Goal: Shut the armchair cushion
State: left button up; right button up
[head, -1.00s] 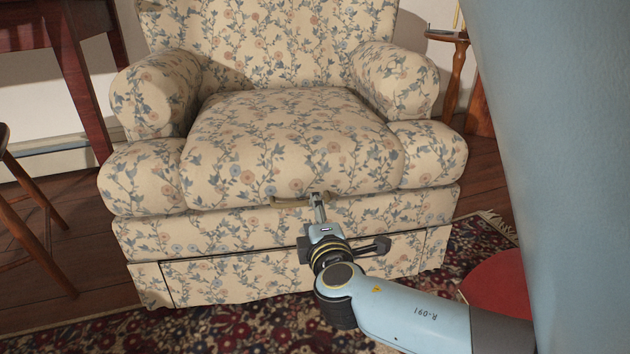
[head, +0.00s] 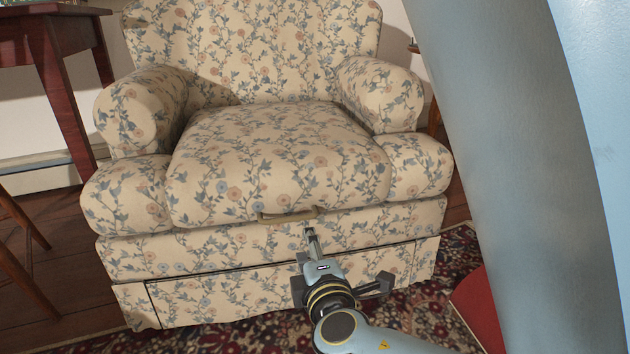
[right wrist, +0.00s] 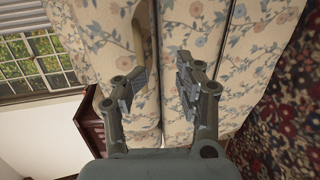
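The armchair cushion (head: 280,150) is cream with blue and orange flowers and lies on the seat between the armrests. A tan handle (head: 288,216) is on its front edge. My right gripper (head: 309,232) is just below the handle in the head view, fingertips pointing at the chair front. In the right wrist view, the fingers of my right gripper (right wrist: 160,85) are apart with nothing between them. The handle (right wrist: 139,40) shows there beyond the left finger, outside the gap. My left gripper is not in view.
The armchair base (head: 200,250) has a panel outlined by a dark seam. A patterned rug (head: 230,338) lies in front. A dark red table (head: 62,90) and a wooden chair (head: 25,270) stand at the left. A red object (head: 478,308) is at the lower right.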

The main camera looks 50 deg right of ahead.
jog(key=v, duration=0.6)
jog(key=shift+s+r, duration=0.15)
jog(key=shift+s, duration=0.05)
jog(key=shift+a, duration=0.15)
